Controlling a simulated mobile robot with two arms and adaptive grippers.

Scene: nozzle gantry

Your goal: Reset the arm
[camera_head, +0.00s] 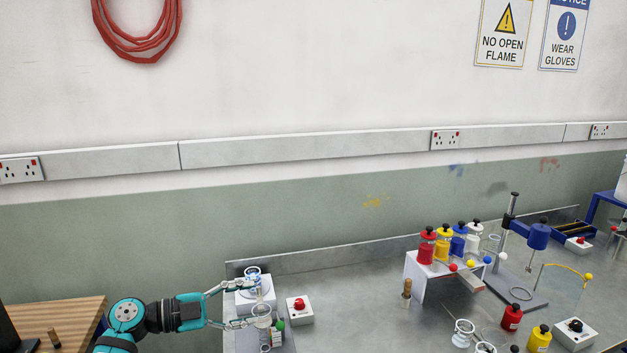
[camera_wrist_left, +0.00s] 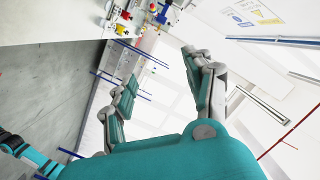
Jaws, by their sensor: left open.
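My left gripper (camera_head: 247,303) reaches in from the left in the head view, its two fingers spread apart. Its fingertips overlap in the picture with a white stand (camera_head: 252,302) and a clear glass vessel (camera_head: 261,312); I cannot tell whether they touch. The left wrist view also shows the gripper (camera_wrist_left: 162,66) open, with nothing held between the fingers. My right gripper is not in view.
The grey metal bench (camera_head: 350,310) has bare room in its middle. A box with a red button (camera_head: 299,308) stands beside the white stand. A white rack (camera_head: 430,272) with coloured bottles and a blue-headed stand (camera_head: 538,237) are further right. A wooden table (camera_head: 70,315) is at left.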

